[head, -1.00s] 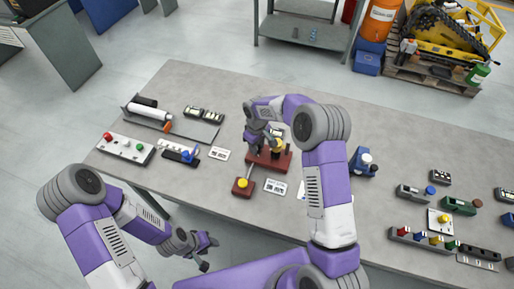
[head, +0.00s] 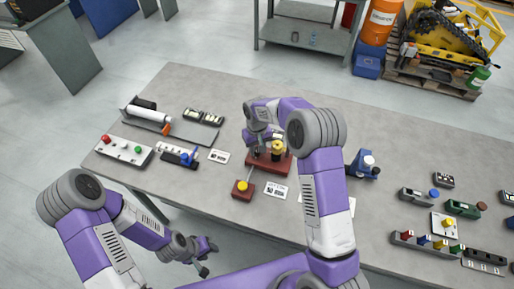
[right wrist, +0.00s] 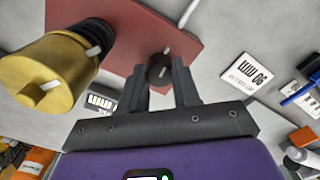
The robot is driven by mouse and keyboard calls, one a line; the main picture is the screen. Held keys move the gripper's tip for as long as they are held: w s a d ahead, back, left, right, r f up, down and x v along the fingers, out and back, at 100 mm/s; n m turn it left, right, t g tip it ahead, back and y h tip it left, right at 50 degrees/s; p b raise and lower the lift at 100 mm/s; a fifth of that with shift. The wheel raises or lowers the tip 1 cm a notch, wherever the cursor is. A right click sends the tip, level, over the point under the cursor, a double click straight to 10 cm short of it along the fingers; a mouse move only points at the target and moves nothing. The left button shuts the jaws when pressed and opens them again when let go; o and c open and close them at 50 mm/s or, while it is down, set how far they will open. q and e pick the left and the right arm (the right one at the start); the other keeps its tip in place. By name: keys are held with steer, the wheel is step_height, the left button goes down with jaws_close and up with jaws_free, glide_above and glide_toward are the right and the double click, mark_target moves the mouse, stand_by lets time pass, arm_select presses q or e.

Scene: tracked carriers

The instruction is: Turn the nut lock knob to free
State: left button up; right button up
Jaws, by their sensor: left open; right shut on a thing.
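The nut lock knob appears to be the small black round knob (right wrist: 160,68) with a pale pointer line, on a dark red base (right wrist: 120,25). In the right wrist view my right gripper (right wrist: 160,78) has its two fingers on either side of this knob, shut on it. In the head view the red base (head: 272,168) lies mid-table, with my right gripper (head: 257,148) over its left part; the arm hides some of it. A yellow and black cylinder (right wrist: 45,70) stands on the base beside the knob. My left gripper (head: 207,258) is open and empty, off the table's front edge.
A small red box with a yellow button (head: 243,188) is linked to the base by a rod. White label cards (head: 277,191) lie nearby. A button panel (head: 124,150) and tray (head: 172,122) are at left; several coloured devices (head: 425,243) are at right.

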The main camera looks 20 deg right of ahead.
steer(key=o, duration=1.1)
steer(key=shift+c, duration=0.2)
steer(key=shift+r, duration=3.85)
